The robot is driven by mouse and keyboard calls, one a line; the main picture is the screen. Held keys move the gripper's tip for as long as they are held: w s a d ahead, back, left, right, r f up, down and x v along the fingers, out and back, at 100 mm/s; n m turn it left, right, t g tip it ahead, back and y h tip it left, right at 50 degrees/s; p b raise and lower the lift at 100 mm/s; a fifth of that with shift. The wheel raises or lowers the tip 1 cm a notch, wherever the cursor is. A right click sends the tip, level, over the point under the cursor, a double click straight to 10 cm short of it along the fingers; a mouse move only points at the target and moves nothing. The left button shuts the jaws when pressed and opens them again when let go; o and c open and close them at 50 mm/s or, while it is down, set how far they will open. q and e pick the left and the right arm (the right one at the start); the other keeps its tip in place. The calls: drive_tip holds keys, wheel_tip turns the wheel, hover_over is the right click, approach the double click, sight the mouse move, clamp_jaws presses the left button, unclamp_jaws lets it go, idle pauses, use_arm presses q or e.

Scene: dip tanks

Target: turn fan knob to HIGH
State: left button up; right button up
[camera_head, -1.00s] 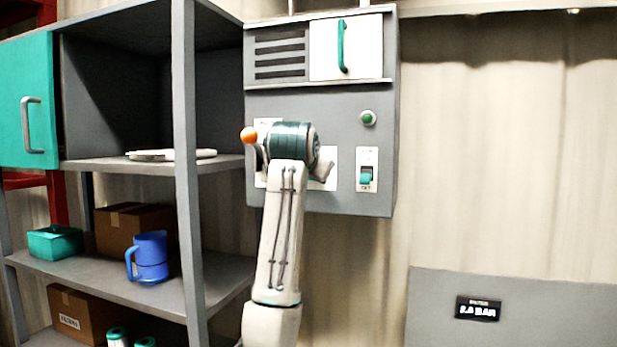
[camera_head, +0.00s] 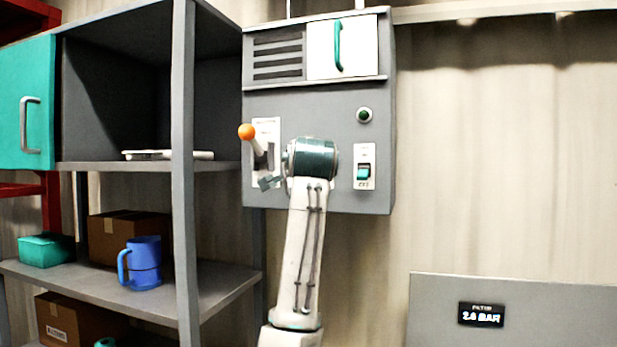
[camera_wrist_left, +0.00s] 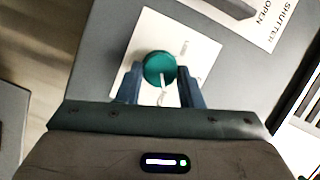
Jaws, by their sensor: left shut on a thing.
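The fan knob (camera_wrist_left: 158,66) is a round teal knob on a white label plate (camera_wrist_left: 205,50) in the left wrist view. My left gripper (camera_wrist_left: 160,74) has one finger on each side of the knob and is shut on it. A white pointer mark shows on the knob, toward the bottom of that view. The plate's lettering is too small to read. In the head view my left wrist covers the knob on the grey control cabinet (camera_head: 350,98). My right gripper is not in view.
A lever with an orange ball (camera_head: 246,131) stands left of my wrist; the wrist view shows a SHUTTER OPEN label (camera_wrist_left: 262,12). A green lamp (camera_head: 364,114) and a teal rocker switch (camera_head: 364,172) are to the right. A shelf post (camera_head: 184,170) stands left.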

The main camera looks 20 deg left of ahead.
use_arm(q)
drive_tip(key=shift+m, duration=0.5)
drive_tip(key=o, duration=1)
drive_tip(key=shift+d, duration=0.1)
drive_tip(key=shift+c, duration=0.2)
drive_tip(key=shift+b, duration=0.3)
drive_tip(key=f+b+v, duration=0.1)
drive_tip(key=b+v, duration=0.4)
drive_tip(key=v, duration=0.5)
drive_tip(key=shift+s+d+r, duration=0.2)
drive_tip(key=shift+s+r, duration=0.15)
